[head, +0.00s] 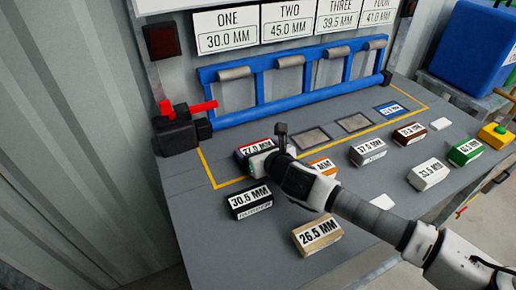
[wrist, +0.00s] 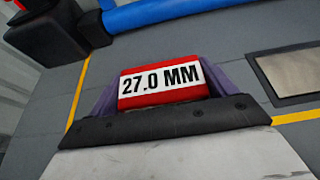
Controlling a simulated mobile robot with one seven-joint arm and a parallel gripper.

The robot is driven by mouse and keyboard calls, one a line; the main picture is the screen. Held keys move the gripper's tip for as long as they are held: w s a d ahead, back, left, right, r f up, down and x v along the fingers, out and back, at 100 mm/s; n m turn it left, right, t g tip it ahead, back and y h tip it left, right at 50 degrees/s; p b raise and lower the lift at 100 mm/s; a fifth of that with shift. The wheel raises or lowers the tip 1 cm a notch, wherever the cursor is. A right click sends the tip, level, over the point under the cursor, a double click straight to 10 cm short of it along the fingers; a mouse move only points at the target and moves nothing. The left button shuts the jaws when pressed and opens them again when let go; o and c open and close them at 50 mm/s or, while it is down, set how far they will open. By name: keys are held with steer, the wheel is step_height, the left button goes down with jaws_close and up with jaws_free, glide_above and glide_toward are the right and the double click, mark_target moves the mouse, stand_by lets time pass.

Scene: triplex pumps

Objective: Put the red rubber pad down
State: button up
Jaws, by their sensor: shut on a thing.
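The red rubber pad (wrist: 150,102) has a white label reading 27.0 MM. My gripper (wrist: 163,90) is shut on it, with a purple finger on each side. In the head view the red pad (head: 250,146) is at the left end of the yellow-outlined strip, in front of the blue rail frame. My gripper (head: 262,154) partly covers it there. The pad is low over the grey bench; I cannot tell whether it touches the surface.
Bare grey square plates (head: 309,140) lie to the right in the strip, then a blue pad (head: 389,108). Several labelled pads, including a black 30.5 MM pad (head: 249,202) and a tan 26.5 MM pad (head: 318,237), stand in front. A black block with a red handle (head: 178,134) is at left.

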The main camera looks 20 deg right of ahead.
steer(key=shift+f+b, duration=0.25)
steer(key=shift+b, duration=0.2)
steer(key=o, duration=0.9)
steer(key=shift+o, duration=0.2)
steer(key=shift+r, duration=0.15)
steer(key=shift+r+p, duration=0.2)
steer(key=shift+p, duration=0.25)
steer(key=shift+s+d, duration=0.1)
steer(key=shift+s, duration=0.15)
steer(key=shift+b+v, duration=1)
steer(key=shift+v, duration=2.45)
